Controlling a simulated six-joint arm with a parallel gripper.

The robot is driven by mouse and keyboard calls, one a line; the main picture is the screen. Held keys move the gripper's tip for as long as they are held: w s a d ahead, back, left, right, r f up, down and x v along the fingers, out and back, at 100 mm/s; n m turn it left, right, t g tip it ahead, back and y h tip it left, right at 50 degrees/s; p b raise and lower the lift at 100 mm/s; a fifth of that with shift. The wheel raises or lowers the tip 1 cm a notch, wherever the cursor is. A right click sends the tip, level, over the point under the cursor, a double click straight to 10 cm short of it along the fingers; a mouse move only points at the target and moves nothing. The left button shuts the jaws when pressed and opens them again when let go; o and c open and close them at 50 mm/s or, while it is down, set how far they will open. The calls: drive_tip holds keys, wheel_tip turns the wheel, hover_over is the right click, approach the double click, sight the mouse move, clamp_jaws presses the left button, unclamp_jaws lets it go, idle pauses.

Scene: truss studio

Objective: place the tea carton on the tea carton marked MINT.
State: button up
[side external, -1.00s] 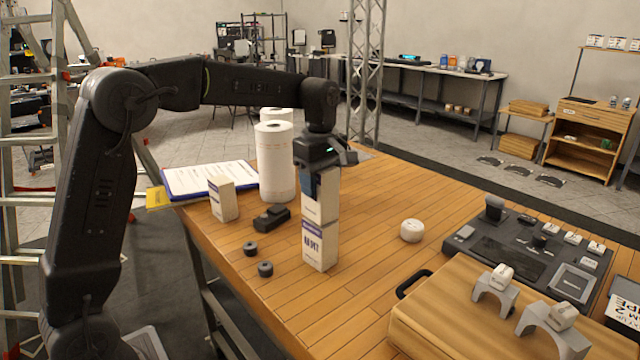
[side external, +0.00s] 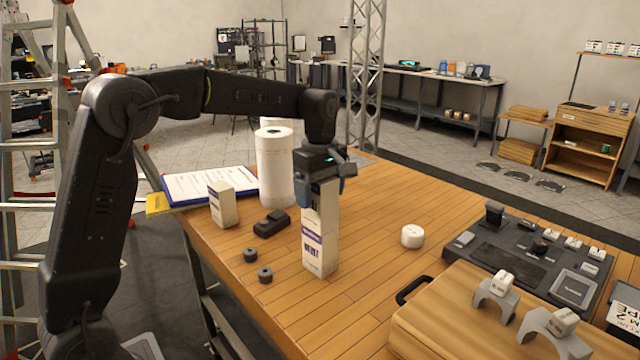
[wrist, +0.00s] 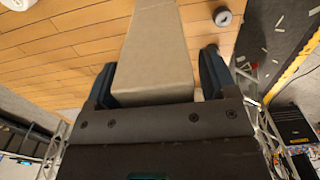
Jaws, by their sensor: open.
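A pale tea carton (side external: 321,208) stands upright on top of the tea carton marked MINT (side external: 315,256), which has a purple band and dark lettering and stands on the wooden table. The two look closely lined up, and the seam between them is hard to make out. My gripper (side external: 326,186) is above the stack with its open fingers on either side of the upper carton's top. The wrist view does not show the lower carton clearly.
Another small white carton (side external: 223,205) stands at left by a clipboard (side external: 210,184). White rolls (side external: 275,168) stand behind the stack. A black block (side external: 271,223) and two dark rings are near its left. A round white item (side external: 412,236) is right, with clear table between.

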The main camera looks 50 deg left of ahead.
wheel_tip(320, 180, up, 12)
drive_tip(key=shift+f, duration=0.15)
drive_tip(key=shift+r, duration=0.25)
drive_tip(key=shift+s+d+r, duration=0.15)
drive_tip(key=shift+s, duration=0.1)
drive_tip(key=s+d+f+m+t, duration=0.2)
drive_tip(key=s+f+m, duration=0.2)
drive_tip(key=s+m, duration=0.2)
drive_tip(key=s+d+f+m+t, duration=0.1)
drive_tip(key=s+f+m, duration=0.3)
drive_tip(key=s, duration=0.6)
drive_tip(key=s+d+f+m+t, duration=0.2)
drive_tip(key=s+d+f+m, duration=0.2)
drive_tip(key=s+m, duration=0.4)
drive_tip(key=shift+s+t, duration=0.3)
drive_tip(key=shift+s, duration=0.15)
